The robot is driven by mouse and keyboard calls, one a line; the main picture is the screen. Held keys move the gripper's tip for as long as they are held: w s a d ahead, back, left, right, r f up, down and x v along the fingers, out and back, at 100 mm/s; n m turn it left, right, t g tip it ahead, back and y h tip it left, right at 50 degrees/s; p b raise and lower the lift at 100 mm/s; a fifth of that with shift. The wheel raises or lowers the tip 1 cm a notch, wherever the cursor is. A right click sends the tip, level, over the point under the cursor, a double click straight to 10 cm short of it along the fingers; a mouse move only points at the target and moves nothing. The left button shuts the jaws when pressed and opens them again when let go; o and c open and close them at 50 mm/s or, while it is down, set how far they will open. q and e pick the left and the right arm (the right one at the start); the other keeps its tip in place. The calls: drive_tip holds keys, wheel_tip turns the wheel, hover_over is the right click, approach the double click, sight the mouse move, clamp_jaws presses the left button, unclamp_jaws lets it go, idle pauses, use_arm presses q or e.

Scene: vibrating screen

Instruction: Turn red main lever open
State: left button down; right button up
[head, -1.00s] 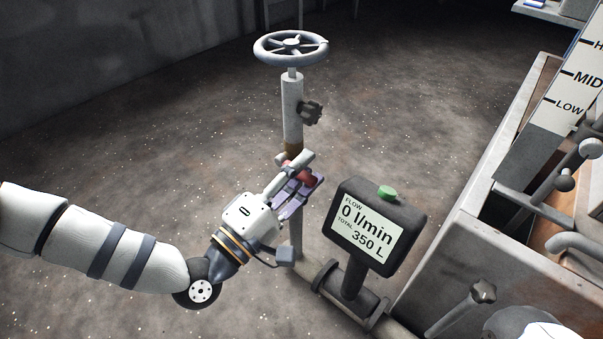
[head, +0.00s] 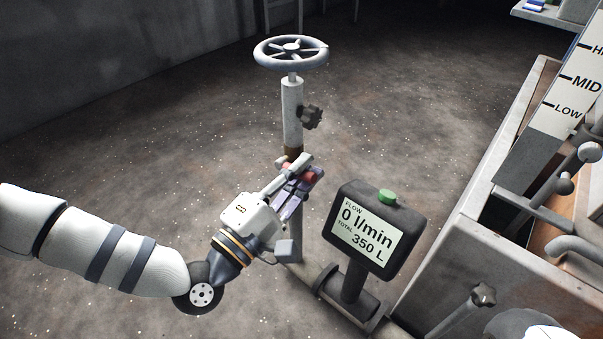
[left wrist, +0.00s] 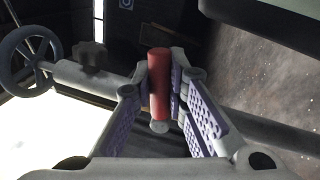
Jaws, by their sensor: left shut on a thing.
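The red main lever (left wrist: 159,84) shows between the purple-padded fingers of my left gripper (left wrist: 163,90) in the left wrist view. In the head view a bit of the red lever (head: 312,176) shows at the fingertips of my left gripper (head: 298,182), on the vertical pipe below the grey handwheel (head: 290,52). The left gripper is shut on the lever. The fingers hide much of the lever and its joint with the pipe. My right gripper is not in view.
A flow meter (head: 370,228) stands close to the right of the gripper, reading 0 l/min and 350 L, with a green button (head: 387,196) on top. A dark knob (head: 312,117) juts from the pipe above. A tank with a level scale (head: 570,85) stands at the right. Open floor lies left.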

use_arm(q)
drive_tip(key=shift+w+a+r+n+y, duration=0.1)
drive_tip(key=shift+r+n+y, duration=0.15)
drive_tip(key=shift+n, duration=0.6)
drive_tip(key=shift+w+a+r+n+y, duration=0.1)
drive_tip(key=shift+r+n+y, duration=0.15)
drive_tip(key=shift+n, duration=0.65)
drive_tip(key=shift+a+r+n+y, duration=0.1)
drive_tip(key=shift+r+n+y, duration=0.15)
drive_tip(key=shift+n, duration=0.6)
drive_tip(key=shift+r+t, duration=0.1)
drive_tip(key=shift+t, duration=0.2)
drive_tip(key=c, duration=1.6)
unclamp_jaws()
drive_tip(key=shift+o, duration=0.2)
